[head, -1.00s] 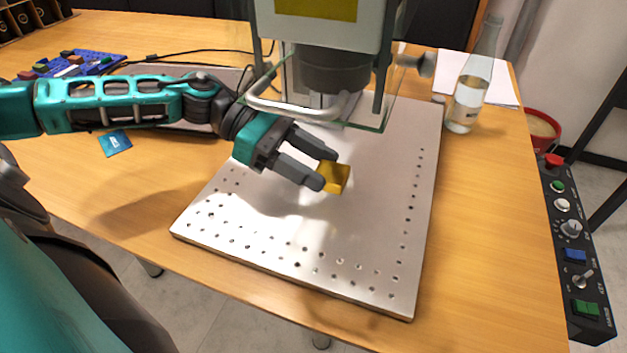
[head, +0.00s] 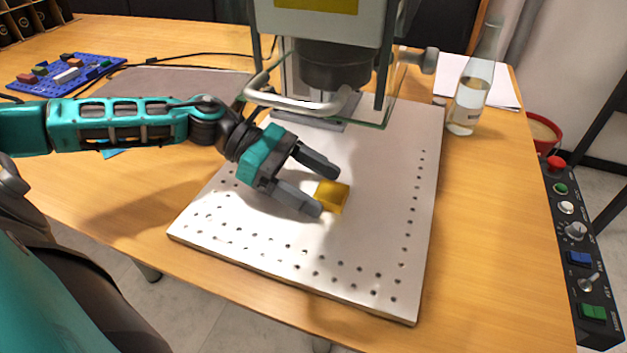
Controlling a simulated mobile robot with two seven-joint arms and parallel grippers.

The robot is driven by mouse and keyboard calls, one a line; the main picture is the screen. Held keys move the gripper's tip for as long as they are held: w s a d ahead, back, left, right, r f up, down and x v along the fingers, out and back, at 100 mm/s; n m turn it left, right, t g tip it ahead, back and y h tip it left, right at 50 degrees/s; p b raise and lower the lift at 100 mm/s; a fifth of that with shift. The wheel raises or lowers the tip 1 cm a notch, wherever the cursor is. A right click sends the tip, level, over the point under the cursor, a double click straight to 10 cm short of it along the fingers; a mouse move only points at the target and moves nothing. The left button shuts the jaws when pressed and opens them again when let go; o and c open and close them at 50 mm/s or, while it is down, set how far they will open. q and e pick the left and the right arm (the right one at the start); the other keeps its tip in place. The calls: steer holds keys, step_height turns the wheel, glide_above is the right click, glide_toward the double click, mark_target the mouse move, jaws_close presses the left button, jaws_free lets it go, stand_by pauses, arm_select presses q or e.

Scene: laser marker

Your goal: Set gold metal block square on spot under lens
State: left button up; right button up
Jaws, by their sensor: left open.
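The gold metal block (head: 332,195) lies on the perforated metal plate (head: 385,230), in front of the laser marker. My left gripper (head: 328,190) is open, its two dark fingers apart on the left side of the block. The fingertips are close to the block; I cannot tell whether they touch it. The dark lens housing (head: 333,66) hangs above the back of the plate, behind the block in the picture. The spot under the lens is hidden behind the handle and guard. My right gripper is not in view.
A metal handle (head: 300,105) and clear guard (head: 385,100) stand just behind the gripper. A glass bottle (head: 470,95) stands right of the plate. A control panel (head: 577,240) is at the far right. A blue brick board (head: 65,75) lies at the far left. The plate's front is clear.

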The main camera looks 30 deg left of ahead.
arm_select(q)
steer(key=shift+r, duration=0.2)
steer(key=shift+s+a, duration=0.1)
steer(key=shift+a, duration=0.2)
steer(key=p+v, duration=0.3)
steer(key=v, duration=0.7)
steer(key=shift+a+r, duration=0.2)
steer(key=shift+s+a+r, duration=0.1)
steer(key=shift+a, duration=0.35)
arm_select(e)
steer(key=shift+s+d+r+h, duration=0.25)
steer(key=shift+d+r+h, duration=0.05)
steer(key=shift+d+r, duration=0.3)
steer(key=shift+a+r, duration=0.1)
